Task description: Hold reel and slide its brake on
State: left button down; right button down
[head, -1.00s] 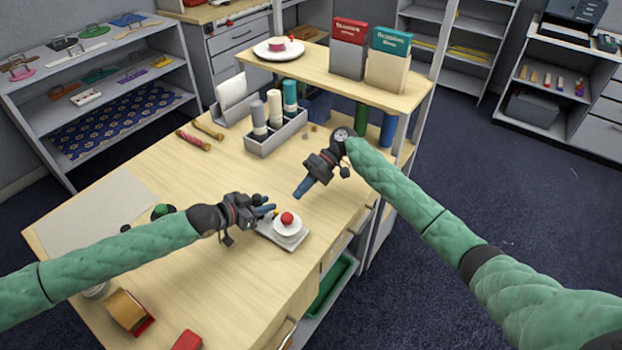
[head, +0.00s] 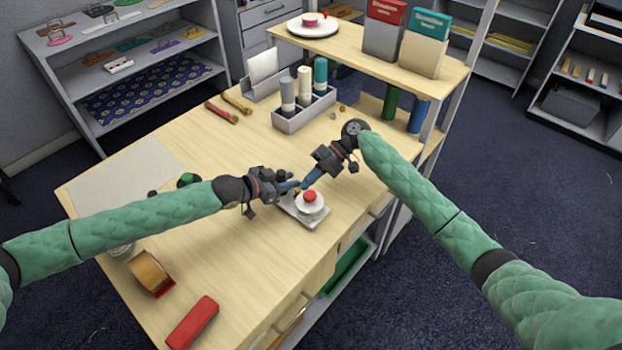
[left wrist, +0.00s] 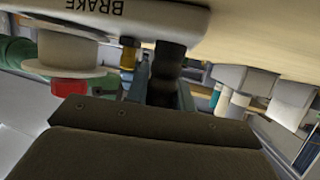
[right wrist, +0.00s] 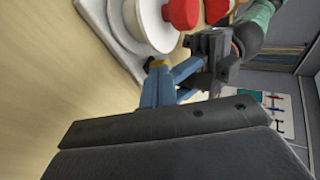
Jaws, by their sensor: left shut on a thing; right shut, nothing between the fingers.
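The reel (head: 312,208) has a white spool with a red knob on top and sits on a pale grey base plate (head: 297,217). Its plate carries the word BRAKE in the left wrist view (left wrist: 125,12). My left gripper (head: 292,186) is shut on a dark post (left wrist: 170,58) at the reel's plate. A small yellow brake knob (left wrist: 127,57) stands beside that post; it also shows in the right wrist view (right wrist: 160,63). My right gripper (head: 305,186) is shut and empty, its blue fingertips close to the yellow knob. I cannot tell whether they touch it.
A grey rack of thread spools (head: 303,115) stands behind. A raised shelf (head: 365,48) with boxes is at the back right. A tape roll (head: 150,272) and a red block (head: 192,322) lie at the front left. The table between is mostly clear.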

jog(key=shift+s+a, duration=0.75)
jog(key=shift+s, duration=0.05)
jog(key=shift+d, duration=0.1)
jog(key=w+d, duration=0.1)
jog(key=d, duration=0.1)
jog(key=w+d, duration=0.1)
jog(key=shift+w+d, duration=0.3)
jog(key=shift+d, duration=0.1)
jog(key=v, duration=0.9)
jog(key=shift+d+r, duration=0.2)
jog(key=shift+r, duration=0.05)
pick_arm(q)
jog(key=c, duration=1.1)
grip_release()
